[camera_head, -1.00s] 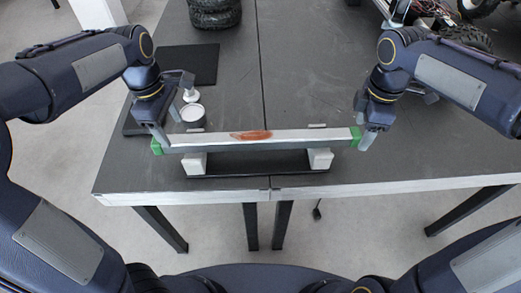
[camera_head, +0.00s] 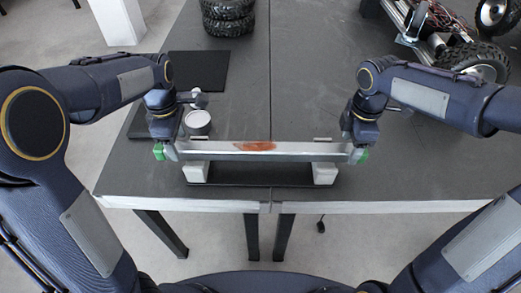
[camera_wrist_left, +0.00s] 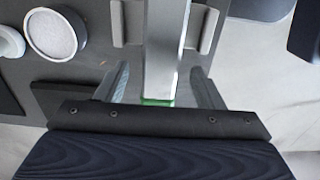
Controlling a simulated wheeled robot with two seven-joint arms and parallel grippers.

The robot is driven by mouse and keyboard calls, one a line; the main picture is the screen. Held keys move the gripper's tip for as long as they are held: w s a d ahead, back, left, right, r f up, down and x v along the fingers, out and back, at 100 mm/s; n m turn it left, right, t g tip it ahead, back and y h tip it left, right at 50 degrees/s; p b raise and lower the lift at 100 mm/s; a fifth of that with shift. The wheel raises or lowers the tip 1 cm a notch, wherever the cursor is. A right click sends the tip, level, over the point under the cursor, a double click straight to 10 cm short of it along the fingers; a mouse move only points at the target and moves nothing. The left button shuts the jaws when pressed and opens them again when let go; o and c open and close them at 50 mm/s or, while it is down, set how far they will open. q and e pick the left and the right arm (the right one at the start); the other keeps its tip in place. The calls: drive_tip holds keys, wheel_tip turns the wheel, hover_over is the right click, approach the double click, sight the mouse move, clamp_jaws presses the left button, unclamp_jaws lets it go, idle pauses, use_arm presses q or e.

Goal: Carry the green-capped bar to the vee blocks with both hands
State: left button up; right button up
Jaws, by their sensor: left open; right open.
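The bar (camera_head: 215,150) is long and silver-grey with a reddish-brown patch and green caps at its ends. It lies level across the two white vee blocks, the left one (camera_head: 196,172) and the right one (camera_head: 324,173). In the left wrist view the bar (camera_wrist_left: 163,55) runs between the two uprights of a block (camera_wrist_left: 201,28). My left gripper (camera_head: 170,151) is open, its fingers on either side of the bar near the left green cap (camera_head: 158,152). My right gripper (camera_head: 353,154) is open at the bar near the right green cap (camera_head: 363,157).
The blocks stand on a dark base plate (camera_head: 260,173) near the table's front edge. A round white-topped container (camera_head: 197,120) is close to my left gripper. Black tyres (camera_head: 228,17) and a wheeled chassis (camera_head: 440,38) are at the back. The middle table behind the bar is clear.

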use_arm(q)
drive_tip(key=shift+f, duration=1.25)
use_arm(e)
drive_tip(key=shift+f, duration=1.2)
use_arm(q)
drive_tip(key=shift+c, duration=0.4)
use_arm(e)
drive_tip(key=shift+c, duration=0.4)
use_arm(q)
clamp_jaws()
use_arm(e)
clamp_jaws()
use_arm(q)
drive_tip(key=shift+w+r, duration=0.1)
drive_tip(key=shift+r, duration=0.15)
use_arm(e)
drive_tip(key=shift+w+r, duration=0.1)
drive_tip(key=shift+r, duration=0.15)
